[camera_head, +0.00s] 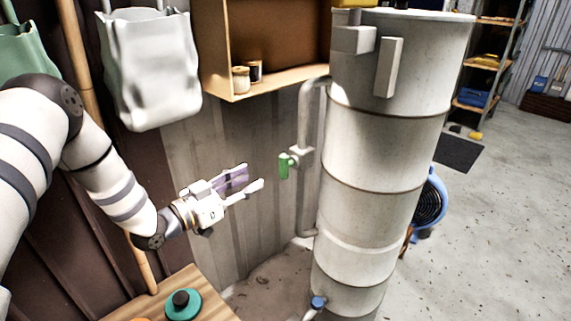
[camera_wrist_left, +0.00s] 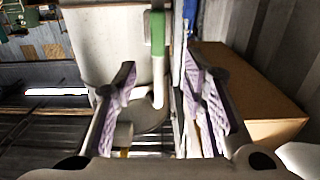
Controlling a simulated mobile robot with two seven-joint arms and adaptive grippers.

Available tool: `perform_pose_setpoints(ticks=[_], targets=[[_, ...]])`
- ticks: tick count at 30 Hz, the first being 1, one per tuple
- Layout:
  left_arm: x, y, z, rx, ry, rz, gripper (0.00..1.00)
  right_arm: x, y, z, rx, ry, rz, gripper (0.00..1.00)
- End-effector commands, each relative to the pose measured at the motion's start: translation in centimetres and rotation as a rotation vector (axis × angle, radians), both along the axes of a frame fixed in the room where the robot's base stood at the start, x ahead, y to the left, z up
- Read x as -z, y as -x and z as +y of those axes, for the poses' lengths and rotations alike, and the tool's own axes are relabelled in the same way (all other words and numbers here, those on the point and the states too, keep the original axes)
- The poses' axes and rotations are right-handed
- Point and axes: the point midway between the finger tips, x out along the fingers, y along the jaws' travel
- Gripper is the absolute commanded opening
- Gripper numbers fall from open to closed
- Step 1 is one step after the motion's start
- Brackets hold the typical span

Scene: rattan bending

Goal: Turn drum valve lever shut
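The green valve lever (camera_head: 284,166) sits on a grey side pipe (camera_head: 308,119) along the left of the tall grey drum (camera_head: 372,148). The lever hangs roughly upright. My left gripper (camera_head: 252,177) is open and empty, left of the lever, its fingers pointing toward it. A gap shows between fingertips and lever in the head view. In the left wrist view the lever (camera_wrist_left: 157,32) appears ahead, between the lines of the two purple-padded fingers (camera_wrist_left: 159,78). The drum (camera_wrist_left: 108,40) fills the area behind and left of it. My right gripper is not in view.
A wooden wall box (camera_head: 265,45) with small jars hangs above my left gripper. A pale bag (camera_head: 150,75) hangs at upper left. A wooden table (camera_head: 210,309) with a green round item (camera_head: 180,305) stands below. Open floor (camera_head: 500,230) lies right of the drum.

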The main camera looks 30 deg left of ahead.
Motion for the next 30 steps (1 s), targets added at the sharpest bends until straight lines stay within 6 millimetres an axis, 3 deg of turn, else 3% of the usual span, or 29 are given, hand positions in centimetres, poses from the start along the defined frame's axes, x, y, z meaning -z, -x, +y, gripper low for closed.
perform_pose_setpoints(ticks=[9, 15, 26, 30], targets=[[0.6, -6.8, -2.6, 0.004, 0.0, 0.007, 0.38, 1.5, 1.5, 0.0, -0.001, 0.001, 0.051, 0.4], [0.5, -10.2, -3.7, 0.003, 0.0, 0.006, 0.38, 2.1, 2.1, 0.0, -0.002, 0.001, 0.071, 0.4], [0.1, -11.1, -4.1, 0.002, 0.002, 0.005, 0.38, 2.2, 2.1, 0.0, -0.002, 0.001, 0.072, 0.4], [0.1, -11.1, -4.0, 0.002, 0.002, 0.005, 0.07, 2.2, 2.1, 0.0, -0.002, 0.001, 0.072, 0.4]])
